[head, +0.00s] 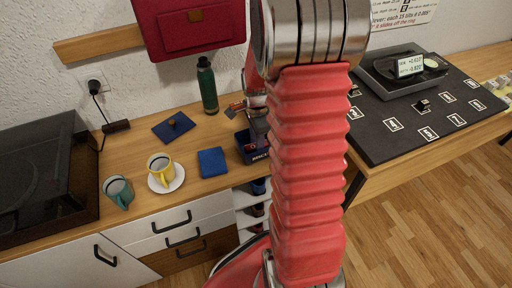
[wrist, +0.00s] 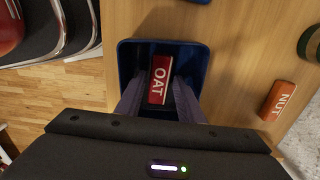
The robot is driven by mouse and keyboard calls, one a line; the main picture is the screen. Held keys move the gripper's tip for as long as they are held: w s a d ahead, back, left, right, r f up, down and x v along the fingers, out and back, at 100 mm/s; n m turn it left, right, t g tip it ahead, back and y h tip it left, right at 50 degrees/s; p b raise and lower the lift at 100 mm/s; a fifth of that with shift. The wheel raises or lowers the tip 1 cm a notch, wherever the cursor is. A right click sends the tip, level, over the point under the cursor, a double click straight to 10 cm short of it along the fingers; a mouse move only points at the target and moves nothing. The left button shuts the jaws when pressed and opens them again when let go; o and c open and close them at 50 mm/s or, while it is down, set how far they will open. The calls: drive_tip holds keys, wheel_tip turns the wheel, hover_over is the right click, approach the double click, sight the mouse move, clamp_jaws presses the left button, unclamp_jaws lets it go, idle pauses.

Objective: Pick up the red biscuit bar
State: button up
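The red biscuit bar (wrist: 159,82), marked OAT in white, lies inside a dark blue open box (wrist: 200,60) in the wrist view. My gripper (wrist: 159,88) reaches into the box from the near side, open, with one finger on each side of the bar. A dark gap seems to show between the bar and the fingers, so I see no grip on it. In the head view the box (head: 262,157) stands on the wooden counter, with my arm hiding its right part.
An orange bar marked NUT (wrist: 279,101) lies on the counter right of the box. A dark board (head: 405,115) is at right.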

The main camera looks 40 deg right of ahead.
drive_tip(key=c, duration=0.8)
drive_tip(key=shift+r, duration=0.15)
wheel_tip(320, 180, up, 10)
idle(0.7)
